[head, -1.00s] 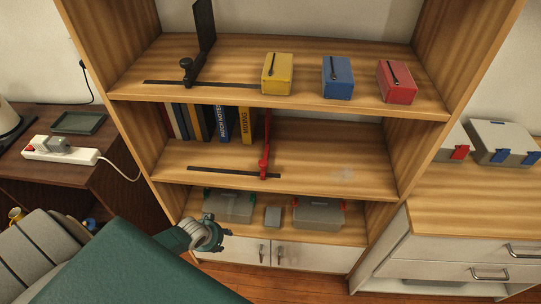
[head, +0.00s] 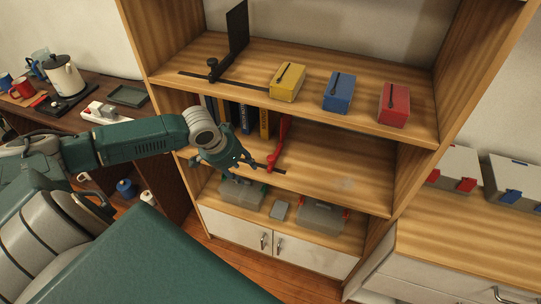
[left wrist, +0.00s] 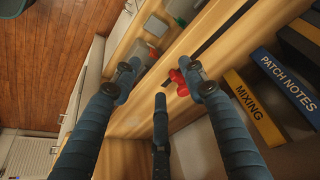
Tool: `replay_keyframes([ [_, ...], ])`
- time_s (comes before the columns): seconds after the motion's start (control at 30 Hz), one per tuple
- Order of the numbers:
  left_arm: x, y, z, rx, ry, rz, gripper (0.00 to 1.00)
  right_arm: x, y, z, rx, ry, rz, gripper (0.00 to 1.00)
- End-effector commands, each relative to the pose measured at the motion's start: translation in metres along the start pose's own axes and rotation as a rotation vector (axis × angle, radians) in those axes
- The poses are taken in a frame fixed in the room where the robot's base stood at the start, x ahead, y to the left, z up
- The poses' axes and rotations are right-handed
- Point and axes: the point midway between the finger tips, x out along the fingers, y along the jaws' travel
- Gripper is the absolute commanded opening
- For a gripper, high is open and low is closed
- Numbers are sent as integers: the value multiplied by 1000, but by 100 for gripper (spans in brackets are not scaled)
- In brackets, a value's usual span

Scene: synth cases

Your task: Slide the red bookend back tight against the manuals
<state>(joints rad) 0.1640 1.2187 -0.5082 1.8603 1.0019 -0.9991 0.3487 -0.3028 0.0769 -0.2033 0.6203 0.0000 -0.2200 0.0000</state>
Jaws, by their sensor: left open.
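The red bookend (head: 281,142) stands upright on the middle shelf, on a dark rail, just right of the manuals. A narrow gap shows between it and the yellow MIXING manual (head: 265,123). A blue manual (head: 246,119) stands further left; my arm partly hides the row. My left gripper (head: 251,168) is open and empty at the shelf's front, left of and near the bookend. In the left wrist view, the bookend's red knob (left wrist: 179,83) shows beside the right finger, and MIXING (left wrist: 255,108) and PATCH NOTES (left wrist: 287,80) lie to the right. I cannot tell whether a finger touches the bookend.
A black bookend (head: 236,30) and yellow (head: 287,82), blue (head: 339,92) and red (head: 394,104) boxes stand on the upper shelf. The middle shelf's right part is clear.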

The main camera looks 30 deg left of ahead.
Motion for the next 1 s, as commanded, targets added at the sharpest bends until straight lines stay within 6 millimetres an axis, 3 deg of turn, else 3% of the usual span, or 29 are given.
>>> replay_keyframes([
  [0.5, 38, 2, -104, -1, 3, 3, 43, -41, 4, -4, 4, 0, 4, 40],
  [0.7, 74, 1, -101, 0, -1, 1, 43, -46, 6, -5, 4, 0, 6, 40],
  [1.0, 92, 1, -100, 2, 0, 0, 43, -48, 6, -6, 3, 1, 6, 40],
])
